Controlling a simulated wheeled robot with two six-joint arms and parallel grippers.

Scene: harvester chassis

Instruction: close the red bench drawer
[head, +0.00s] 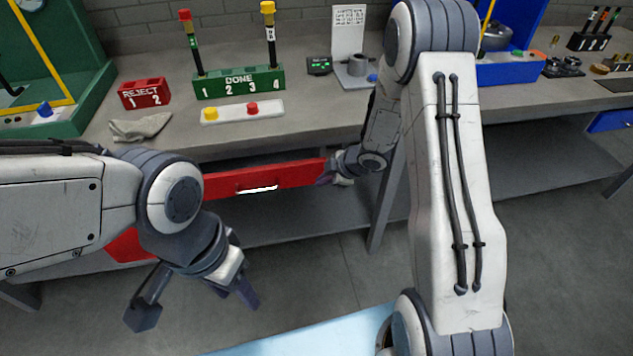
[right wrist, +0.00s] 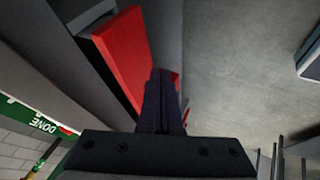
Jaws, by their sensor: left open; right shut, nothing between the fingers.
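The red bench drawer (head: 290,176) is under the front edge of the grey bench, with a bright handle (head: 257,188) on its front. A dark strip shows between the bench edge and the top of the drawer front; how far it stands out is hard to tell. My right gripper (head: 326,178) is shut and empty at the drawer's right end. In the right wrist view the shut fingers (right wrist: 160,105) overlap the red front (right wrist: 124,58); contact is unclear. My left gripper (head: 197,303) is open and empty, low in front of the bench, apart from the drawer.
The bench top holds a red reject rack (head: 144,93), a green done rack (head: 238,83), a button panel (head: 243,112) and a cloth (head: 141,127). A bench leg (head: 383,205) stands right of the drawer. A red surface (head: 128,246) shows behind my left arm.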

